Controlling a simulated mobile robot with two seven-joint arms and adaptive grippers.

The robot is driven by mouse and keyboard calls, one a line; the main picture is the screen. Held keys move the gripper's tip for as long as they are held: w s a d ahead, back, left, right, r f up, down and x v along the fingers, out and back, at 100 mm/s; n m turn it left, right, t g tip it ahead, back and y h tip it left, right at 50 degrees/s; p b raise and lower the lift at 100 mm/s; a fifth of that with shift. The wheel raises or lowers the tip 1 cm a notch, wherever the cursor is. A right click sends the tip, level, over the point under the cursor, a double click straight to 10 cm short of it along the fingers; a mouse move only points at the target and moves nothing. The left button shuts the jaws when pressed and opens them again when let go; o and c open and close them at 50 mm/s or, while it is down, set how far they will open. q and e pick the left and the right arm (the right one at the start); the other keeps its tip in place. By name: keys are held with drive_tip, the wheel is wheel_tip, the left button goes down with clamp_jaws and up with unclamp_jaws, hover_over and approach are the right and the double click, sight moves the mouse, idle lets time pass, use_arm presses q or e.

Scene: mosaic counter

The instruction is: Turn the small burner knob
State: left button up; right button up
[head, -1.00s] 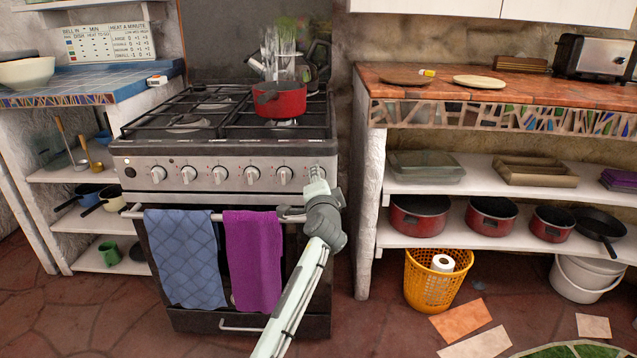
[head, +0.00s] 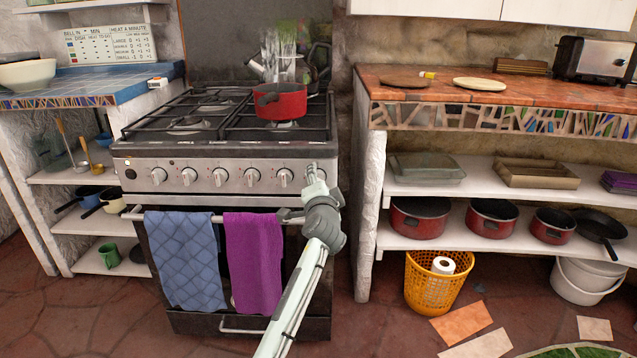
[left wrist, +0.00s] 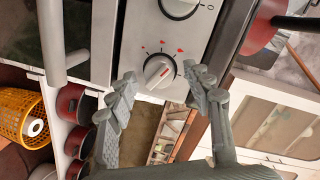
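The stove's front panel (head: 205,166) carries a row of silver knobs. The rightmost knob (head: 312,176) is partly hidden by my left gripper (head: 313,172) in the head view. My left gripper (left wrist: 162,78) is open there, with one finger on each side of the knob's lower part. Gaps show between the fingers and the knob, and I see no clear contact. My right gripper is out of view.
A red pot (head: 281,101) stands on the right burner grate. A blue towel (head: 185,258) and a purple towel (head: 253,260) hang on the oven handle (head: 132,213) below the panel. Shelves with red pans (head: 420,217) stand to the right.

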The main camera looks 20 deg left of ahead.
sight(318, 149)
use_arm(q)
wheel_tip(318, 149, up, 9)
drive_tip(key=shift+s+f, duration=0.1)
drive_tip(key=shift+f, duration=0.05)
drive_tip(key=shift+r, duration=0.7)
